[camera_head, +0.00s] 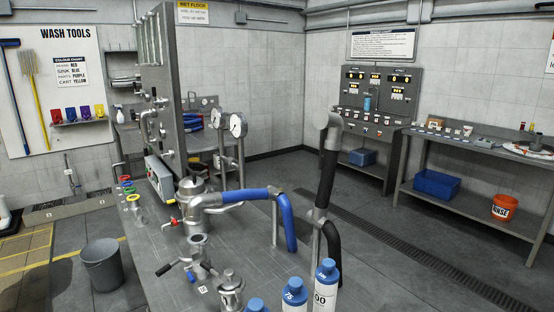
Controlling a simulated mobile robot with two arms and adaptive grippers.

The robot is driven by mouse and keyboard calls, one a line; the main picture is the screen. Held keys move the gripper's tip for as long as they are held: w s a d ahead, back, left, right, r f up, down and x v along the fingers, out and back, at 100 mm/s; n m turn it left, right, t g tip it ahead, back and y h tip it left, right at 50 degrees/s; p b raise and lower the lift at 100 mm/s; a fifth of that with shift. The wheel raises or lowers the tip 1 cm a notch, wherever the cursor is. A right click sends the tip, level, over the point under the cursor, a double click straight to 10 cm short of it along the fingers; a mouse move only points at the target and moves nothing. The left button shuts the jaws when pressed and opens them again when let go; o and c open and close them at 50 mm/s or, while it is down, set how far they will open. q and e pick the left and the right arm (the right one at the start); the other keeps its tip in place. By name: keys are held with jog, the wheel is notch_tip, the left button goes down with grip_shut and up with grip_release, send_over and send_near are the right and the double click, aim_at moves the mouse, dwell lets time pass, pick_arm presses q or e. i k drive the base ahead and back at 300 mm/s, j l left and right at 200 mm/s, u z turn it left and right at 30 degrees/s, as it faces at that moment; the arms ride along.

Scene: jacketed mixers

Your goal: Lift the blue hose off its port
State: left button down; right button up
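The blue hose (248,194) is in the middle of the head view, over the steel bench. Its left end joins a grey metal elbow (206,202) that turns down over a steel port fitting (198,242). I cannot tell whether the elbow is fully seated on the port. The hose runs right across a thin steel post, then bends and hangs down, its right end low beside bottles. Neither my left nor my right gripper is in view.
A black hose (328,178) with a grey elbow stands upright right of the blue hose. Blue-capped bottles (326,290) stand at the front edge. Steel fittings with a red-tipped valve crowd the port. A grey bin (103,265) stands on the floor at left. Floor is open at right.

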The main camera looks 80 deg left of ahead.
aim_at(193, 218)
jog(key=i+u, duration=0.25)
jog(key=u, duration=0.2)
jog(key=i+l+u, duration=0.1)
jog(key=i+u, duration=0.2)
jog(key=u, duration=0.15)
jog(key=i+l+u, duration=0.15)
jog(key=u, duration=0.3)
jog(key=i+l, duration=0.05)
jog(key=i, duration=0.05)
